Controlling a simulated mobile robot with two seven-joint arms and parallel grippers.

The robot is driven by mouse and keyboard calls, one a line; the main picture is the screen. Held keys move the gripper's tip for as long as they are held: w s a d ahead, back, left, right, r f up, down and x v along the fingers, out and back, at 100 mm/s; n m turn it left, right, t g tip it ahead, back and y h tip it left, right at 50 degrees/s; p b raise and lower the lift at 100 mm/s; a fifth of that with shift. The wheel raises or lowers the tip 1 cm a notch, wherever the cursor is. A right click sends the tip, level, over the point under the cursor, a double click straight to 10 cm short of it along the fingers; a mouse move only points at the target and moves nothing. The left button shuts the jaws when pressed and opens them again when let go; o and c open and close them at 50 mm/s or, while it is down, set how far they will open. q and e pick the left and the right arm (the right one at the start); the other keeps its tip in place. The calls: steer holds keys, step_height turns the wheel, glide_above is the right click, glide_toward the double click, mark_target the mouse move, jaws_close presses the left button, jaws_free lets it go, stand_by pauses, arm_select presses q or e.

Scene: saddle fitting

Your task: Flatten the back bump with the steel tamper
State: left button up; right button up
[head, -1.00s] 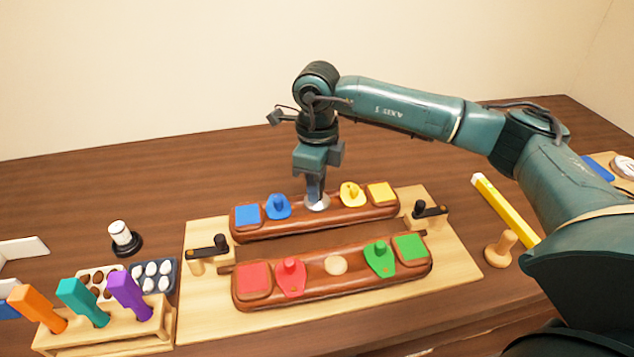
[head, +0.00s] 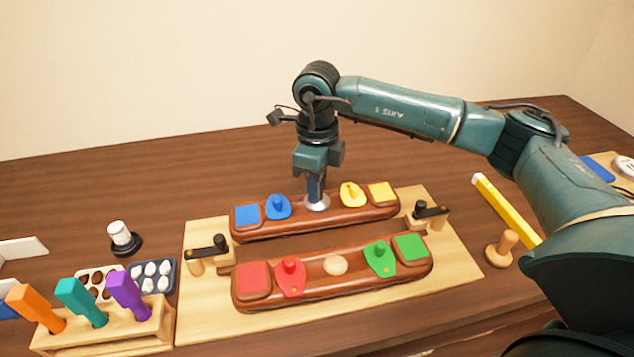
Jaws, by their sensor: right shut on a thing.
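My right gripper (head: 316,178) is shut on the steel tamper (head: 317,203) and points straight down. The tamper's round steel foot sits on the middle of the back brown bar, between the blue and yellow tabs. The back bump is hidden beneath the foot, so I cannot tell its height. The back bar (head: 344,216) carries a blue and a yellow square at its ends. The front bar (head: 330,286) has a pale round bump (head: 335,264) in its middle, between the red and green tabs. My left gripper is not in view.
Both bars lie on a pale wooden board (head: 207,322) with black-handled clamps (head: 214,249) at either side. A rack (head: 112,335) of coloured handles stands front left. A yellow bar (head: 505,208) and a wooden knob (head: 501,248) lie at the right.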

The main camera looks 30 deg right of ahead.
steer(key=shift+r+p, duration=1.15)
steer(key=shift+r, duration=0.65)
steer(key=shift+r+p, duration=0.4)
steer(key=shift+r, duration=0.35)
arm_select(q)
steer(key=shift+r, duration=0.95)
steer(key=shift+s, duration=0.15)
arm_select(e)
steer(key=shift+s+f, duration=0.1)
